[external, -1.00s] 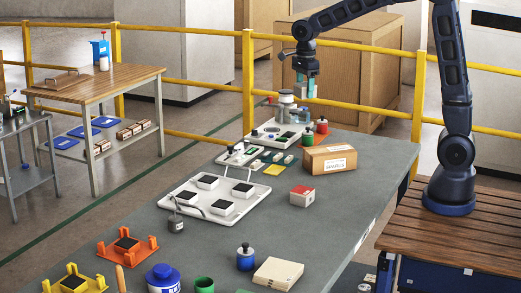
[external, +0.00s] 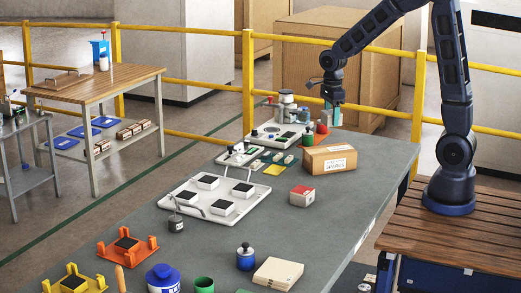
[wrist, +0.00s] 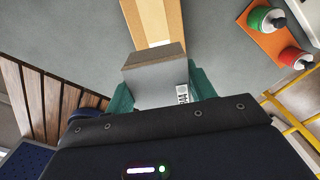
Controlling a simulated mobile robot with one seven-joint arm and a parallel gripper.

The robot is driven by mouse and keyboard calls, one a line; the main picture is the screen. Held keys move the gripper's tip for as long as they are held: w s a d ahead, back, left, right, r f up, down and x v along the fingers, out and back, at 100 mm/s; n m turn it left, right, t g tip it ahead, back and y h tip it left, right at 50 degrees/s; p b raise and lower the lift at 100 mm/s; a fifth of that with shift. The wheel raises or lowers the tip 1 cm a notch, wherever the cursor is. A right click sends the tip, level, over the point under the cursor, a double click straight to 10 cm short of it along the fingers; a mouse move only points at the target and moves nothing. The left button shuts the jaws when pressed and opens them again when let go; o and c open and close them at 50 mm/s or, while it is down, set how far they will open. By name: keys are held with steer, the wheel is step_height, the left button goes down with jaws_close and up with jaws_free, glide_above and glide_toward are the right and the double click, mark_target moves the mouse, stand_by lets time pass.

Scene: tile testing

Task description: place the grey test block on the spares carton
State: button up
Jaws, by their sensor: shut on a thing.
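My gripper (external: 332,108) is shut on the grey test block (wrist: 155,80). In the wrist view the block sits between the teal fingers, with a small white label on its side. In the external view the block can hardly be made out between the fingers. The spares carton (external: 319,161) is a brown box with a white label, on the grey table. It also shows in the wrist view (wrist: 160,20), partly hidden behind the block. My gripper is above the carton, with a clear gap between them in the external view.
Green (wrist: 265,19) and red (wrist: 292,57) bottles stand near the carton. A red and white box (external: 302,196) sits in front of it. A white tray (external: 190,210) with several dark-topped blocks lies to the left. The table (external: 345,205) is clear to the carton's right.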

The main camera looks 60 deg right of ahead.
mark_target(330, 149)
steer(key=shift+f, duration=4.75)
steer(key=shift+f, duration=0.1)
steer(key=o, duration=1.2)
steer(key=shift+o, duration=0.2)
